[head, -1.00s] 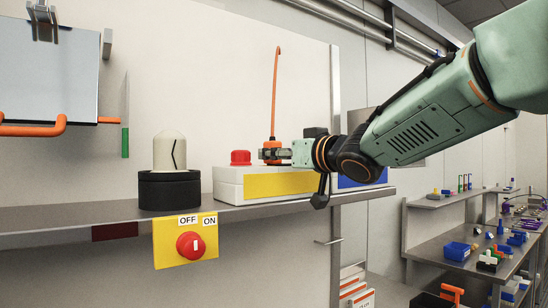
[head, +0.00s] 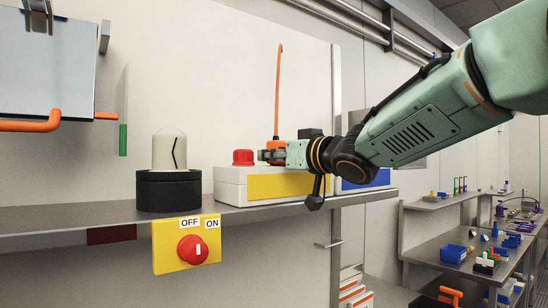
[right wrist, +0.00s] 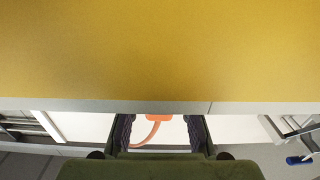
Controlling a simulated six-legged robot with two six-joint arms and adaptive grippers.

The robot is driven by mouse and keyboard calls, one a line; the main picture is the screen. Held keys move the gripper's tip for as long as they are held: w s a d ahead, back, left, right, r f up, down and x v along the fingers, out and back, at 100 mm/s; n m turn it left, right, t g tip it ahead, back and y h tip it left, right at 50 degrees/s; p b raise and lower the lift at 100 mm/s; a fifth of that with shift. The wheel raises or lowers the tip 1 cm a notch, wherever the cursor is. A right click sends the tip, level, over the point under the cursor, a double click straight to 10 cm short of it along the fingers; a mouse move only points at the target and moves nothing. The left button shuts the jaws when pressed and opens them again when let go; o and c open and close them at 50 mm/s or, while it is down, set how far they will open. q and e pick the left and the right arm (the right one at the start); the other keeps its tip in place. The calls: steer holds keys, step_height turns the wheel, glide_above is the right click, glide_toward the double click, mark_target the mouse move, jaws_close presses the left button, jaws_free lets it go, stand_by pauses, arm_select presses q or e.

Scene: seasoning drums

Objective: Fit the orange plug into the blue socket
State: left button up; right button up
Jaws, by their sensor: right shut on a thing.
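My right gripper (head: 276,152) is shut on the orange plug (head: 270,157), above the box with the yellow panel. The plug's orange cable (head: 278,90) rises nearly straight up. In the right wrist view the plug (right wrist: 158,117) shows between the two dark fingers (right wrist: 160,130), with its cable curving away. A box with a blue panel (head: 366,181), likely the blue socket's box, stands to the right, partly behind my right wrist. I cannot make out a socket opening. My left gripper is not in view.
The yellow-panelled box (head: 285,186) carries a red button (head: 243,157) and stands on a grey shelf (head: 80,217). A cream dome on a black base (head: 168,190) stands left of it. A yellow OFF/ON switch plate (head: 187,245) hangs at the shelf's front edge.

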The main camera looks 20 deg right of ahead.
steer(key=shift+s+d, duration=0.15)
steer(key=shift+d, duration=0.1)
steer(key=c, duration=0.3)
steer(key=shift+a, duration=0.15)
jaws_close()
steer(key=shift+r, duration=0.1)
step_height(320, 180, up, 10)
steer(key=p, duration=0.5)
steer(key=shift+s, duration=0.1)
